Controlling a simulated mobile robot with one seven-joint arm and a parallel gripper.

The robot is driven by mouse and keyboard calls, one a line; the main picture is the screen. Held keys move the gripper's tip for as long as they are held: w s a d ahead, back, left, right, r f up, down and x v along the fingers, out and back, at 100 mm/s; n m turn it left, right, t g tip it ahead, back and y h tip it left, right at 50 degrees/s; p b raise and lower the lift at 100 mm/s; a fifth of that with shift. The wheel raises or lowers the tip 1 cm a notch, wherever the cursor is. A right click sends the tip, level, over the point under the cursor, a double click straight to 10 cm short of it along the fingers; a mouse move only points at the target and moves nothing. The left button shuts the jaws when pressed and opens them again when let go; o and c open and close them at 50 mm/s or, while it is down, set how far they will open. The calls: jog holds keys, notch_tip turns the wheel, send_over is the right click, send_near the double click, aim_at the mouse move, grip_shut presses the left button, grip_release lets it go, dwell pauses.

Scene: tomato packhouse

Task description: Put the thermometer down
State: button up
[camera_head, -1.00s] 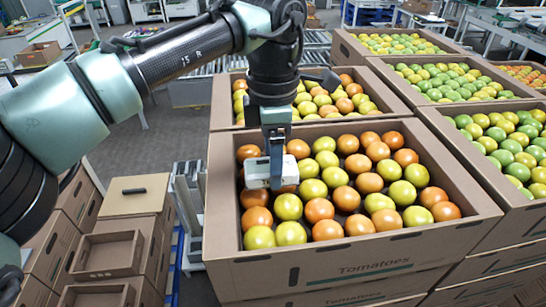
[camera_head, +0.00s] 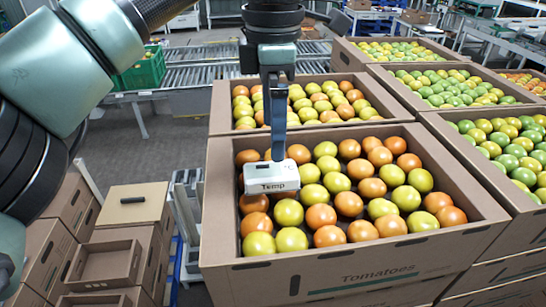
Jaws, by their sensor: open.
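The thermometer (camera_head: 271,179) is a small white block marked "Temp". It shows over the left part of the front tomato crate (camera_head: 222,225), among red and yellow-green tomatoes. I cannot tell whether it rests on the tomatoes or is a little above them. My gripper (camera_head: 278,155) points straight down just above and behind the thermometer's top edge. It is open, but the fingers line up in this view, so the gap between them is hidden. The fingertips meet the thermometer's outline; contact cannot be made out.
Another tomato crate (camera_head: 216,113) stands directly behind, and more crates with greener tomatoes (camera_head: 434,115) stand at the right. Stacked cartons with an empty tray (camera_head: 107,264) are at the lower left. A roller conveyor (camera_head: 195,75) and a green crate (camera_head: 140,72) are farther back.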

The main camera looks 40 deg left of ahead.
jog(key=shift+r, duration=2.3)
jog(key=shift+d, duration=0.1)
jog(key=w+d+m+t+h, duration=0.1)
jog(key=w+d+m+t, duration=0.2)
jog(key=w+d+m, duration=0.35)
jog(key=w+d+m+t+h, duration=0.1)
jog(key=w+d+m+t, duration=0.2)
jog(key=d, duration=0.7)
jog(key=w+d+m+t+h, duration=0.1)
jog(key=w+d+m+t, duration=0.1)
jog(key=w+d+m, duration=0.5)
jog(key=d+r+m+t+h, duration=0.45)
jog(key=d+r, duration=0.25)
jog(key=d, duration=0.4)
jog(key=s+r+m+t+h, duration=0.1)
jog(key=s+r+m+t, duration=0.5)
jog(key=s+r+t, duration=0.4)
jog(key=s+a+r+t+y, duration=0.4)
jog(key=s+a+y, duration=0.4)
jog(key=s, duration=0.2)
jog(key=shift+s+m+t, duration=0.3)
jog(key=shift+s+t, duration=0.1)
jog(key=shift+t, duration=0.05)
